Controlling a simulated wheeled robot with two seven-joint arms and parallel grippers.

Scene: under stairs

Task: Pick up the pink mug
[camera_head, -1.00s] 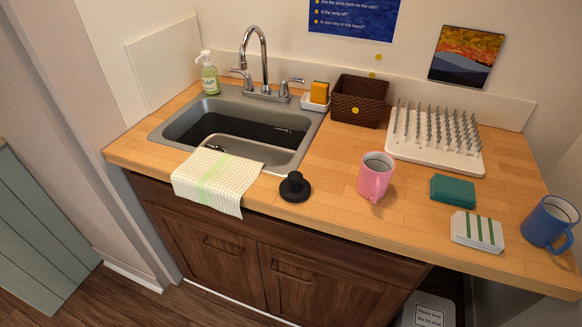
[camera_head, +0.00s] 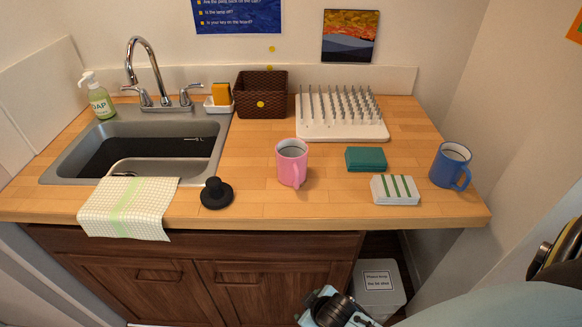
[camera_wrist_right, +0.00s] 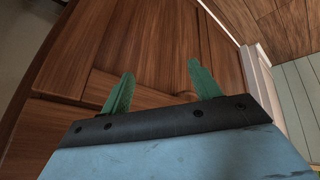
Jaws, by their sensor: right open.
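The pink mug (camera_head: 292,163) stands upright on the wooden counter (camera_head: 250,206), right of the sink, with its handle toward the front. Nothing touches it. My right gripper (camera_wrist_right: 160,86) shows in the right wrist view with its two green fingers apart and nothing between them. It faces the brown cabinet doors (camera_wrist_right: 135,55), below the counter top and away from the mug. In the head view, part of my right arm shows at the bottom right. My left gripper is not in view.
A black sink plug (camera_head: 216,194) stands left of the mug. A teal stack (camera_head: 366,158), a striped white stack (camera_head: 395,190) and a blue mug (camera_head: 450,165) are to its right. A drying rack (camera_head: 342,130) and brown basket (camera_head: 261,96) are behind. A lidded bin (camera_head: 379,284) stands below.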

